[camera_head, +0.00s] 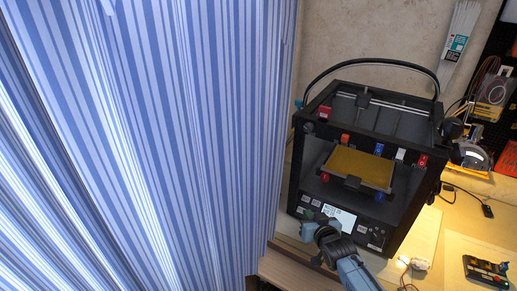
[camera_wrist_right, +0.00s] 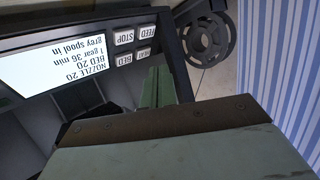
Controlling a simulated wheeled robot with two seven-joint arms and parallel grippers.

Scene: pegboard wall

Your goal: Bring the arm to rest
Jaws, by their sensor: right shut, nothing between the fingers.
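My right arm comes in from the bottom of the head view, in front of the 3D printer. My right gripper (camera_head: 310,226) is beside the lower left of the printer's front panel. In the wrist view its green fingers (camera_wrist_right: 157,88) are shut with nothing between them, close to the panel buttons. Whether they touch the panel I cannot tell. The black 3D printer (camera_head: 412,224) has a lit screen (camera_head: 339,218). In the wrist view the screen (camera_wrist_right: 50,58) appears upside down and reads nozzle 20, bed 20, 1 gear 36 min, grey spool in. My left gripper is not in view.
A blue-and-white striped curtain (camera_head: 200,110) fills the left, close to the printer. A dark spool (camera_wrist_right: 208,42) shows in the wrist view. A yellow plate (camera_head: 355,167) lies inside the printer. A small black box (camera_head: 486,271) is on the bench at right.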

